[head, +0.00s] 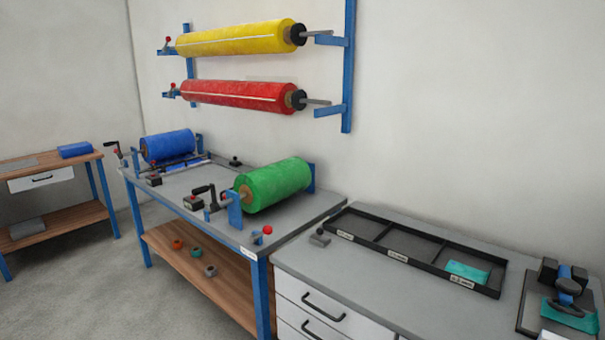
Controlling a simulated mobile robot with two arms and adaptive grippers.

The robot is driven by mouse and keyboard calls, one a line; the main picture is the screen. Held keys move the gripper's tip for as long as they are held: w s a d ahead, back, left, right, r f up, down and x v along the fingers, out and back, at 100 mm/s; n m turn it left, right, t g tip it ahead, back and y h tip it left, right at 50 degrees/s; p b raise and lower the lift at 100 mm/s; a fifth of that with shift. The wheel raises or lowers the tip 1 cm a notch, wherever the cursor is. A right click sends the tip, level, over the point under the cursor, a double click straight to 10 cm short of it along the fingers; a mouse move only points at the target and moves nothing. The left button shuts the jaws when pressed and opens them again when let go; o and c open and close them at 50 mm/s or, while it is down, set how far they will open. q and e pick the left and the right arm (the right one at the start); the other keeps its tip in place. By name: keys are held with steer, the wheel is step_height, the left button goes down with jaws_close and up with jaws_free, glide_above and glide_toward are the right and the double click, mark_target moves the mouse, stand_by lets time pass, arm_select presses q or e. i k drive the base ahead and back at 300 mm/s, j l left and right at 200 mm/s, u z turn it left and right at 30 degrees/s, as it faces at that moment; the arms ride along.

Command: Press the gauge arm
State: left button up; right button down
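A small dark device (566,288), which looks like the gauge, stands at the right end of the grey cabinet top. It has black blocks, a blue part and a dark rounded piece at the front that may be its arm. A teal sheet (572,318) lies at its front, partly under the rounded piece. Whether the arm touches the sheet cannot be told. Neither of my grippers is in view.
A black tray (372,246) with labelled compartments lies left of the device, a teal piece (467,272) in its right compartment. A grey bench (180,188) carries blue and green rolls. Yellow and red rolls hang on the wall. Floor is clear at lower left.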

mark_target(566, 287)
steer(key=z, duration=1.55)
steer(key=l+z, duration=0.2)
steer(key=z, duration=0.2)
steer(key=i+l+z, duration=0.15)
steer(key=z, duration=0.2)
